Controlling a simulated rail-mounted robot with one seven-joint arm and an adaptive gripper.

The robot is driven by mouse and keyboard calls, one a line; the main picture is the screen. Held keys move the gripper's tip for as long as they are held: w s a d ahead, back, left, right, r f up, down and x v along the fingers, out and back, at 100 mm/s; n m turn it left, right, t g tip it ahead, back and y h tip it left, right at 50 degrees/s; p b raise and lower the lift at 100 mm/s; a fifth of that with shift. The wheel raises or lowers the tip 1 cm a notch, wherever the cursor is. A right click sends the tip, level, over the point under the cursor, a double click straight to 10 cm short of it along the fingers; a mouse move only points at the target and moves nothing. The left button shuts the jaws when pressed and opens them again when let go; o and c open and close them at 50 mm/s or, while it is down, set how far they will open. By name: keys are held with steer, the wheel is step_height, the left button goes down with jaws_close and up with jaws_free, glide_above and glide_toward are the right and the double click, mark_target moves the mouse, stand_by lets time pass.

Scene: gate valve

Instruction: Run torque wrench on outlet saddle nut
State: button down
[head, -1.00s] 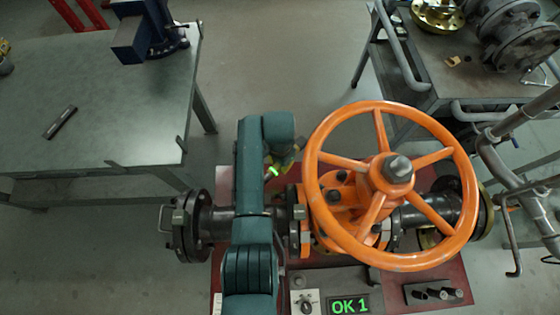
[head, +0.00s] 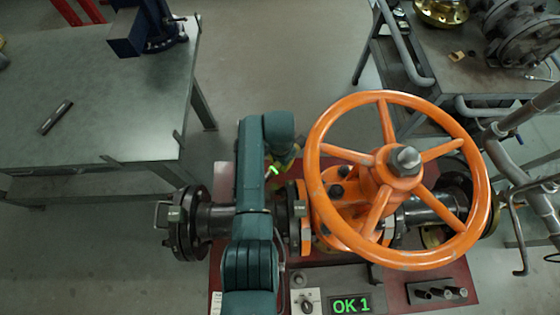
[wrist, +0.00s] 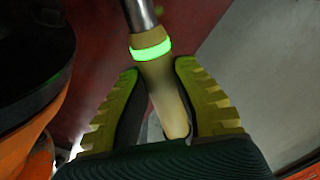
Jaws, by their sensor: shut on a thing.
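My gripper (wrist: 158,95) is shut on the tan handle of the torque wrench (wrist: 164,95), with one yellow ribbed finger on each side. A green ring glows on the wrench, and its metal shaft runs out of the top of the wrist view. In the head view my gripper and part of the wrench (head: 273,170) show small beside my teal arm, left of the valve's orange handwheel (head: 404,160). The wrench's working end and the outlet saddle nut cannot be made out.
The dark pipe has a flange (head: 186,224) at its left end. The handwheel covers much of the valve. A grey bench (head: 90,120) with a blue vise (head: 145,30) stands at left. A cart with flanged parts (head: 525,35) stands at upper right. Bare floor lies between.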

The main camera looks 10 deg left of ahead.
steer(key=shift+w, duration=0.1)
stand_by(0.3)
steer(key=shift+f+b, duration=1.3)
steer(key=shift+f, duration=0.9)
stand_by(1.2)
steer(key=shift+r+p, duration=0.3)
stand_by(0.8)
stand_by(0.4)
steer(key=shift+r+p, duration=2.25)
